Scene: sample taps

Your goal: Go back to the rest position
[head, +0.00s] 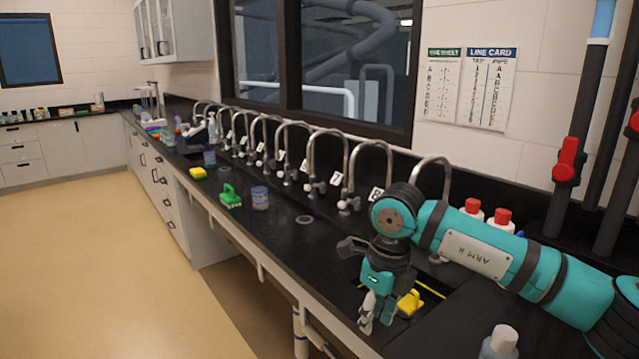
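My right arm comes in from the right, and its gripper (377,312) hangs pointing down over the front part of the black counter (275,237). The fingers are seen at an angle and I cannot tell whether they are open or shut. A yellow object (410,302) shows just behind and right of the gripper, partly hidden by it; I cannot tell whether they touch. My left arm and gripper are not in view.
A row of curved taps (327,160) with number tags runs along the wall. Red-capped bottles (502,219) are behind my arm. The floor (90,250) at left is clear.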

